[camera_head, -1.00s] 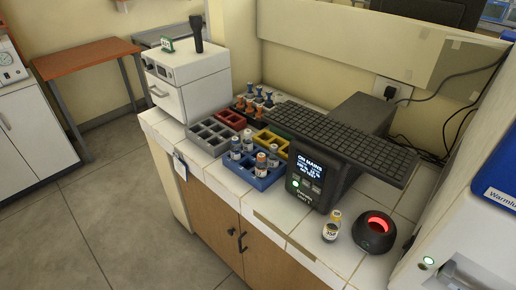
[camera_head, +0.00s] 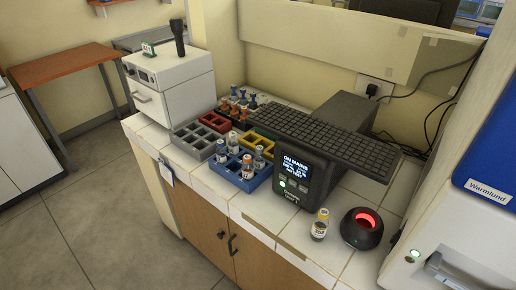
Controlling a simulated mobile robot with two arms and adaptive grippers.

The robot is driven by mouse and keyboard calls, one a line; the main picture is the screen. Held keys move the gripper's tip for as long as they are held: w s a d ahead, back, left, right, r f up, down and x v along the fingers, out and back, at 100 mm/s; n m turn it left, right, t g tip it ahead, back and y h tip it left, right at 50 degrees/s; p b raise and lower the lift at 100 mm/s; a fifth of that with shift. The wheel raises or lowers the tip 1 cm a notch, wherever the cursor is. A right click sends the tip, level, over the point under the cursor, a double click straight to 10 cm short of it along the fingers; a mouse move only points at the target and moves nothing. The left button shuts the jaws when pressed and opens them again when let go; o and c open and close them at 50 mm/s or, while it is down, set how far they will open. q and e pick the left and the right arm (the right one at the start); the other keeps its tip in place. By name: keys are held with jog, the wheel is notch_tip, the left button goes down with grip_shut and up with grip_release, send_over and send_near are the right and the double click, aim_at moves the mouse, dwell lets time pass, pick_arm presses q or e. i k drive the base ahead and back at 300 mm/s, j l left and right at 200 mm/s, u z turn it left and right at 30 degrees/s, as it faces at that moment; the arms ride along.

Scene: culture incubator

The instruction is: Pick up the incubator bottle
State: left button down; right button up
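A small bottle (camera_head: 320,224) with an orange-yellow cap and a dark label stands upright and alone near the front edge of the tiled counter. It is between the black display unit (camera_head: 301,180) and a round black device with a glowing red top (camera_head: 362,228). Several other small bottles stand in the blue rack (camera_head: 254,184) to the left; one of them (camera_head: 247,167) has an orange cap. Which bottle is the incubator bottle cannot be told from a label. Neither of my grippers shows in this view.
A white machine marked Warmlund (camera_head: 450,215) fills the right side. Grey, red, green and yellow racks and a white box (camera_head: 172,88) stand to the left.

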aim_at(247, 167)
jog(key=l+z, duration=0.15)
jog(key=z, duration=1.15)
jog(key=j+z, duration=0.25)
jog(key=j, duration=0.3)
jog(key=j+z, duration=0.25)
jog(key=j, duration=0.3)
jog(key=k+j+z, duration=0.25)
jog(key=j, duration=0.3)
jog(key=i, duration=0.1)
